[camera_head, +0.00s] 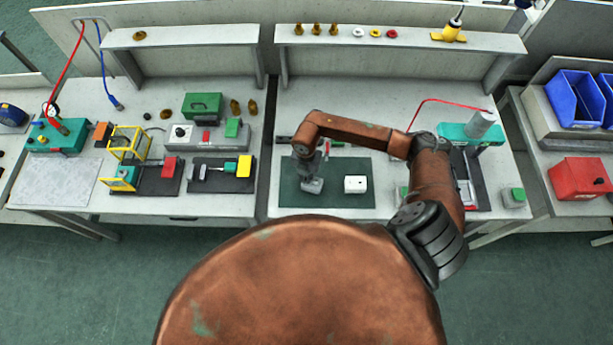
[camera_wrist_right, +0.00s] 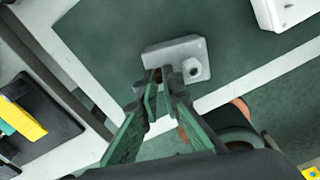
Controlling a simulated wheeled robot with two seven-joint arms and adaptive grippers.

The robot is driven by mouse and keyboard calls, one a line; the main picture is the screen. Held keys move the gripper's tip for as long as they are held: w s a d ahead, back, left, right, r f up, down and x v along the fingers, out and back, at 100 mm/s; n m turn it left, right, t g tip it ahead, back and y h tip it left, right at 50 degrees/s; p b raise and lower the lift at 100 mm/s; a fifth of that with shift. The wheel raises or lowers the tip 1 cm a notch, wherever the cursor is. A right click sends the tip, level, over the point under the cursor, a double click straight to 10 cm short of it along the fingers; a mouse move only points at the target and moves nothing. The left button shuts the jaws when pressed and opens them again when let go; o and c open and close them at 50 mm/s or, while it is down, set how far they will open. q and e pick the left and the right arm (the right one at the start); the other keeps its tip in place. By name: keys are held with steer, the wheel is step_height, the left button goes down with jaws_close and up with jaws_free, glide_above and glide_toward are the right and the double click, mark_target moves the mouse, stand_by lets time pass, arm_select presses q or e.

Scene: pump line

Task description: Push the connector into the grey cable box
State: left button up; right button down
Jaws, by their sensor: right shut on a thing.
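The grey cable box (camera_head: 313,187) sits on the dark green mat (camera_head: 290,200) in the head view. In the right wrist view the grey box (camera_wrist_right: 193,47) shows a round raised socket at one end. My right gripper (camera_wrist_right: 166,78) points down at the box, its fingertips right at the box's near side. It is shut on a small dark, reddish thing, likely the connector (camera_wrist_right: 167,73), mostly hidden between the fingers. I cannot tell whether it touches the box. In the head view the right gripper (camera_head: 309,171) hides part of the box. My left gripper is not in view.
A white box (camera_head: 355,184) stands on the mat to the right. A black tray with a yellow block (camera_head: 244,167) lies left of the mat. A teal pump unit (camera_head: 470,135) with a red cable (camera_head: 440,101) stands at the right. Mat space in front is clear.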

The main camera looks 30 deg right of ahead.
steer(key=shift+f, duration=0.1)
steer(key=c, duration=2)
jaws_free()
steer(key=shift+r+p, duration=2.2)
steer(key=shift+r, duration=0.85)
step_height(320, 180, up, 12)
